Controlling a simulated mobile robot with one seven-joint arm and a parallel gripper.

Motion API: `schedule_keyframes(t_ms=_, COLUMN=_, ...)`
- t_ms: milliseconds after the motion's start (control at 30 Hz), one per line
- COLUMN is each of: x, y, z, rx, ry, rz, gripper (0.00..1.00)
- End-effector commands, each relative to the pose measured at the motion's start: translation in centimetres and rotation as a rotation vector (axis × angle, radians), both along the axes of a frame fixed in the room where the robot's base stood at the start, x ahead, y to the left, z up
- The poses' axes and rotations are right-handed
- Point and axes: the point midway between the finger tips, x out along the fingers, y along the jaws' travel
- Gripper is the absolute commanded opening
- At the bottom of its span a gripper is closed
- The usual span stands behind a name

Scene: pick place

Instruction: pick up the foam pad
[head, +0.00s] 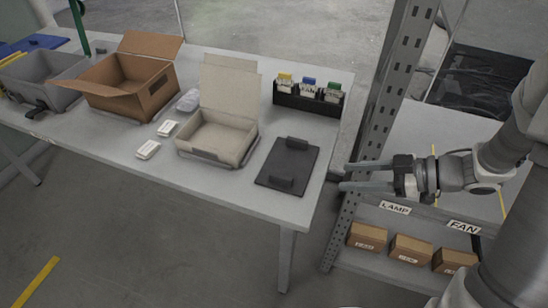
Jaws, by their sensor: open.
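I cannot tell for sure which thing is the foam pad. A crumpled whitish piece (188,100) lies on the table between the brown box and the pale open box. A flat dark grey board or pad (288,165) with a black raised piece near each of two opposite ends lies near the table's right end. My gripper (344,177) is open, with nothing seen between its fingers. It points left, just past the table's right edge in the picture, to the right of the dark board and in front of the metal shelf.
The table (225,183) also bears a pale open box (215,134), a brown open box (128,85), a grey bin (45,75), two small white items (148,150) and a black holder (307,100) with coloured tabs. A metal shelf (380,100) with cartons stands right.

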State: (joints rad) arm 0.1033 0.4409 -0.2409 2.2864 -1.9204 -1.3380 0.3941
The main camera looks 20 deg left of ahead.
Motion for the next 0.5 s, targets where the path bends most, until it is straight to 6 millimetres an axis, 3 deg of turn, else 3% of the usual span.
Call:
schedule_keyframes(t_ms=233, x=-0.2, y=0.9, z=-0.6, rx=0.006, ry=0.007, rz=0.010, gripper=0.53)
schedule_keyframes(t_ms=500, x=0.2, y=6.0, z=-3.3, rx=0.006, ry=0.007, rz=0.014, gripper=0.53)
